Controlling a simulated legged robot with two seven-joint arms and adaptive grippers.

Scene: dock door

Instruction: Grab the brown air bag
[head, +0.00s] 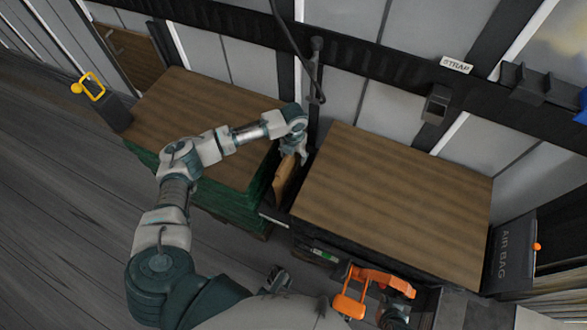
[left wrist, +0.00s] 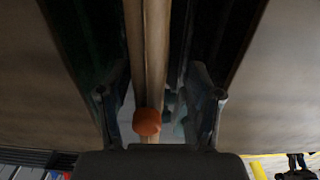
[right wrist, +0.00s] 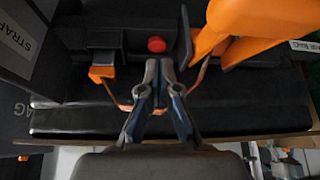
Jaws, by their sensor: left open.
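The brown air bag (head: 286,180) stands upright as a thin slab in the gap between two wood-topped loads. In the left wrist view the bag (left wrist: 147,60) runs edge-on between the fingers, with an orange-red cap (left wrist: 147,122) near its lower end. My left gripper (head: 297,152) is open over the bag's upper part, one finger on each side with room between finger and bag. My right gripper (right wrist: 159,68) is empty with its fingertips nearly together, in front of a black tray; I cannot make it out surely in the head view.
The loads (head: 395,195) and (head: 195,110) flank the narrow gap; the left one has a green side. An orange tool (head: 365,288) sits at the front right load and fills the upper right of the right wrist view (right wrist: 235,25). A dark AIR BAG bin (head: 507,255) stands far right.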

